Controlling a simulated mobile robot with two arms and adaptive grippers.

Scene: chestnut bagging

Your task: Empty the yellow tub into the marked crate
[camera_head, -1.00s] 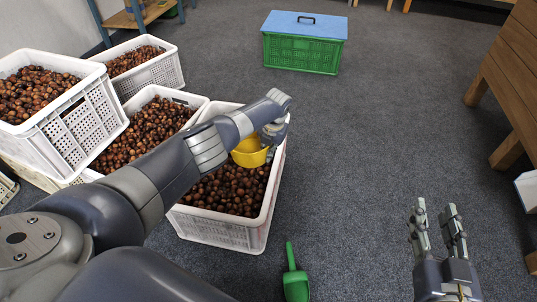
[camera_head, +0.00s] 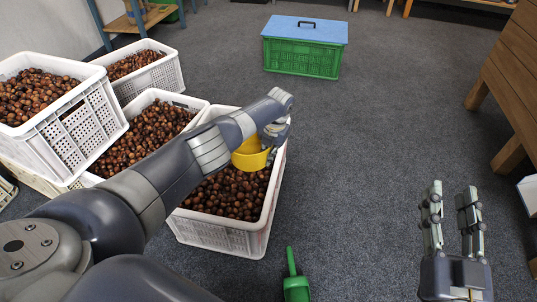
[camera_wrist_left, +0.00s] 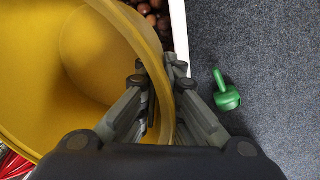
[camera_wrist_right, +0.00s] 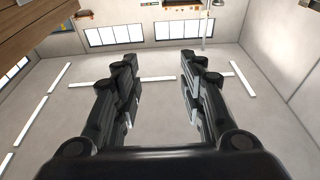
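The yellow tub (camera_head: 248,160) hangs over the front white crate (camera_head: 222,236), which is full of chestnuts (camera_head: 228,192). My left gripper (camera_head: 273,143) is shut on the tub's rim at its right side. In the left wrist view the tub's wall (camera_wrist_left: 75,50) passes between my left fingers (camera_wrist_left: 160,108). The part of the inside that shows there is bare yellow; the rest is out of view. I see no clear mark on any crate. My right gripper (camera_head: 455,222) is open and empty at the lower right, fingers up, also in the right wrist view (camera_wrist_right: 158,85).
More white crates of chestnuts (camera_head: 148,130) stand at the left, some stacked. A green scoop (camera_head: 295,287) lies on the floor in front. A green crate with a blue lid (camera_head: 305,45) stands at the back. Wooden furniture (camera_head: 515,75) is at the right; the middle floor is clear.

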